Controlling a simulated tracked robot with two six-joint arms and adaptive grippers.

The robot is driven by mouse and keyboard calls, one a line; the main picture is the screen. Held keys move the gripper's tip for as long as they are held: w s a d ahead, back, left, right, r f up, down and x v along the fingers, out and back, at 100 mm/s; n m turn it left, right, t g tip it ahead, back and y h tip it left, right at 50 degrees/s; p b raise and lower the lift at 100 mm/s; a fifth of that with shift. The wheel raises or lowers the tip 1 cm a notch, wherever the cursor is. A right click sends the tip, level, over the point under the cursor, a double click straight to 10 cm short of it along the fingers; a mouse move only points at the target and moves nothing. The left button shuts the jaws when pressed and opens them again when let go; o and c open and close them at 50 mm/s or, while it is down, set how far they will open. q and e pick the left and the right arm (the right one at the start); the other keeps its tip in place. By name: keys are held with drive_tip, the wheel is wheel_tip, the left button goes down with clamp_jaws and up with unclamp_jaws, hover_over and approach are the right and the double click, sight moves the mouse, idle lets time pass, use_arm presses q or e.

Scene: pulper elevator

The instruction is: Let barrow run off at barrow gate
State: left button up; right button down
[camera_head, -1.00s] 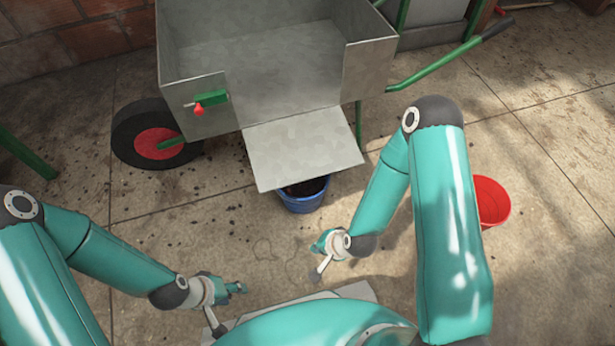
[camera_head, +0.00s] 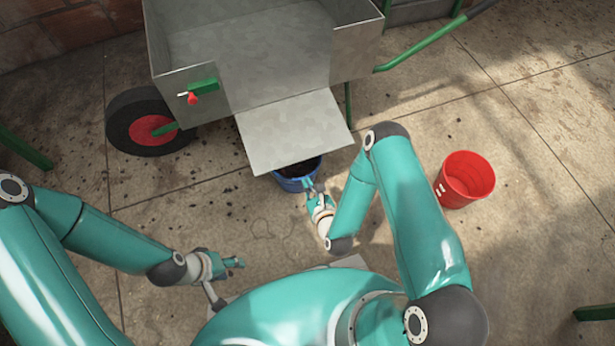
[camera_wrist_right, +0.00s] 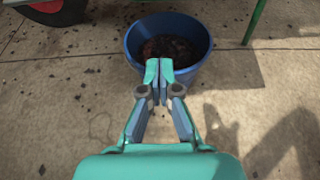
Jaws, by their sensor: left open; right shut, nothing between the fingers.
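The grey metal barrow (camera_head: 265,55) stands at the top of the head view. Its gate (camera_head: 293,133) hangs open, sloping down toward me like a chute. A green latch with a red knob (camera_head: 193,98) sits on the barrow's front left wall. A blue bucket (camera_head: 297,183) with dark contents stands under the gate's lower edge; the right wrist view shows it too (camera_wrist_right: 190,68). My right gripper (camera_head: 309,187) is shut and empty, its fingertips at the bucket's near rim; I cannot tell whether they touch. My left gripper (camera_head: 240,263) is open and empty, low over the floor.
A red bucket (camera_head: 466,180) stands on the floor to the right, near my right arm. The barrow's wheel (camera_head: 150,122) is at the left and its green handle (camera_head: 425,42) reaches right. Dark crumbs are scattered on the concrete floor.

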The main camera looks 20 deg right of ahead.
drive_tip(key=b+x, duration=0.3)
drive_tip(key=x, duration=0.5)
use_arm(q)
wheel_tip(320, 180, down, 4)
drive_tip(key=shift+r, duration=0.2)
use_arm(e)
drive_tip(key=r, duration=0.3)
drive_tip(key=shift+w+r, duration=0.3)
drive_tip(key=shift+w, duration=0.05)
